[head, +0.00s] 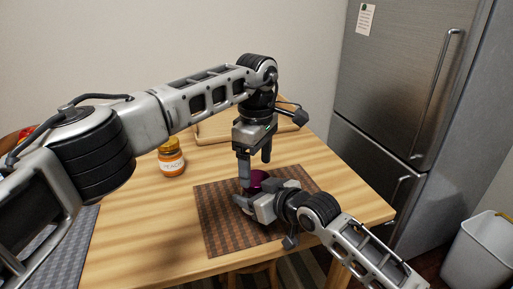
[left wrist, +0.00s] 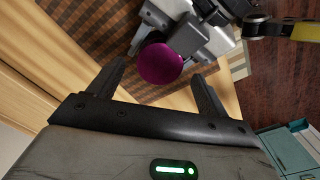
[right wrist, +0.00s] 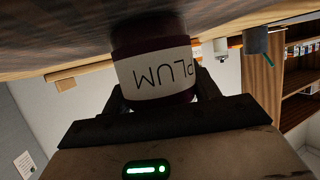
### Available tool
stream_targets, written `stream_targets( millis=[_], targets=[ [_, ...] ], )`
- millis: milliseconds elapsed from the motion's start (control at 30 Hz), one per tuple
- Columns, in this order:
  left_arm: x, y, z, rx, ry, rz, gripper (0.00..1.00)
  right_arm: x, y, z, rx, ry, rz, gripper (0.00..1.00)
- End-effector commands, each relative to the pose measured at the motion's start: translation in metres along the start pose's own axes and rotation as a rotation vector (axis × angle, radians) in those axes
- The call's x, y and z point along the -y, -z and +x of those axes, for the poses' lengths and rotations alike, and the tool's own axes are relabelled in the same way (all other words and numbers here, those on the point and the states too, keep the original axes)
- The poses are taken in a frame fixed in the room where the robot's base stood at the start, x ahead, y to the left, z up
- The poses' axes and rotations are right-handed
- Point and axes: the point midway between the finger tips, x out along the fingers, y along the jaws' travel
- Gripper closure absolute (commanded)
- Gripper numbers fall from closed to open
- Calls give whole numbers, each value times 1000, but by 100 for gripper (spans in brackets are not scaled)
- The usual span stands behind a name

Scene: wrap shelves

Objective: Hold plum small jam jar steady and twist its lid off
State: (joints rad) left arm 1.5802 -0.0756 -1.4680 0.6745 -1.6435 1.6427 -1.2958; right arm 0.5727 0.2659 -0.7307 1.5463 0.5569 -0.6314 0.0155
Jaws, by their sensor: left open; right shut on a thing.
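The plum jam jar (right wrist: 155,75) stands on the brown woven mat (head: 218,222), its white PLUM label facing the right wrist camera. My right gripper (right wrist: 160,98) is low at the mat and shut on the jar's body. The jar's round purple lid (left wrist: 161,64) shows from above in the left wrist view, and partly in the head view (head: 257,178). My left gripper (left wrist: 163,78) is above the jar, pointing down. Its fingers are open, one on each side of the lid with gaps between. In the head view the left gripper (head: 255,172) partly covers the jar.
An orange jar labelled PEACH (head: 172,160) stands on the wooden table left of the mat. A wooden board (head: 207,130) lies behind my left arm. A grey mat (head: 72,245) is at the left edge. A fridge (head: 395,80) and white bin (head: 478,250) stand right.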

Motion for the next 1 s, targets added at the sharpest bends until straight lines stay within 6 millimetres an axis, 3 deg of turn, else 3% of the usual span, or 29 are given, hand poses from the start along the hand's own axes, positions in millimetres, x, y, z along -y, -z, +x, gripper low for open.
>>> stream_targets(
  millis=[200, 533, 567, 700, 833, 867, 900, 933, 1000],
  targets=[
    [0, 0, 22, 0, -1, -1, 22, 1, -1, 0, 1, 2, 1, 100],
    [0, 0, 26, 0, -2, -1, 22, 1, -1, 0, 1, 3, 1, 100],
    [0, 0, 26, 0, -2, -1, 28, 1, -1, 0, 1, 3, 1, 100],
    [0, 0, 26, -1, -2, -2, 67, 2, -1, 0, 1, 3, 1, 100],
    [0, 0, 26, -1, -2, -2, 68, 2, -1, 0, 1, 3, 1, 100],
    [0, 0, 26, -1, -2, -2, 35, 2, -1, 0, 1, 3, 1, 100],
    [0, 0, 26, -1, -2, -2, 24, 2, -1, 0, 1, 3, 1, 100],
    [0, 0, 26, -1, -2, -2, 19, 2, -1, 0, 1, 3, 1, 100],
    [0, 0, 26, -1, -2, -2, 19, 2, -1, 0, 1, 3, 1, 100]
  ],
)
